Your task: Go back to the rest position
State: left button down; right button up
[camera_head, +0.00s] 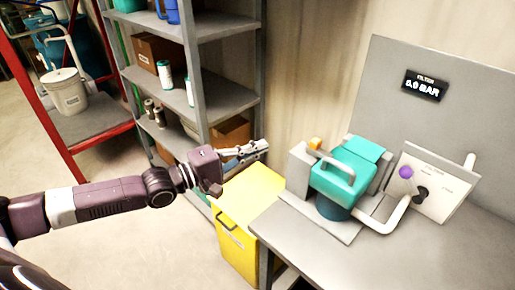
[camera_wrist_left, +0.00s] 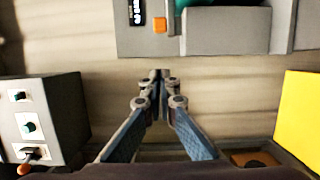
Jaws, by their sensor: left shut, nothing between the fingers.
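My left gripper (camera_head: 262,147) reaches in from the left in the head view, above the yellow bin and in front of the shelf. It is shut with nothing between its fingers. In the left wrist view its fingertips (camera_wrist_left: 160,74) meet in the middle of the picture, apart from everything around them. My right gripper is not in either view.
A grey bench (camera_head: 392,258) carries a teal filter unit (camera_head: 342,180) with a white pipe, and a panel with a purple knob (camera_head: 406,172). A display (camera_head: 425,86) reads about 0.0 BAR. A yellow bin (camera_head: 262,190) stands left of the bench. Grey shelves (camera_head: 228,98) stand behind.

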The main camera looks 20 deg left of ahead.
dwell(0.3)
pick_arm(q)
jog(key=w+a+f+m+y, duration=0.1)
jog(key=a+f+m+y, duration=0.2)
jog(key=f, duration=0.8)
jog(key=w+a+f+y, duration=0.2)
jog(key=a+f, duration=0.3)
jog(key=f, duration=0.6)
jog(key=s+a+f+m+g+y, duration=0.2)
jog(key=s+f, duration=0.3)
jog(key=f, duration=0.6)
jog(key=s+a+f+m+g+y, duration=0.1)
jog(key=s+a+f+g+y, duration=0.15)
jog(key=s+f, duration=0.6)
jog(key=s+d+f+m+g, duration=0.25)
jog(key=s+f, duration=0.35)
jog(key=f, duration=0.6)
jog(key=s+d+f+m+g, duration=0.1)
jog(key=s+f, duration=0.4)
jog(key=s, duration=0.6)
jog(key=s+d+f+m+g, duration=0.2)
jog(key=s+d, duration=0.4)
jog(key=s, duration=0.5)
jog(key=s+d+f+m+g, duration=0.2)
jog(key=s+f, duration=0.5)
jog(key=s, duration=0.4)
jog(key=shift+d+f+g, duration=0.35)
jog(key=shift+d+g, duration=0.55)
jog(key=shift+g, duration=0.1)
jog(key=shift+y, duration=0.25)
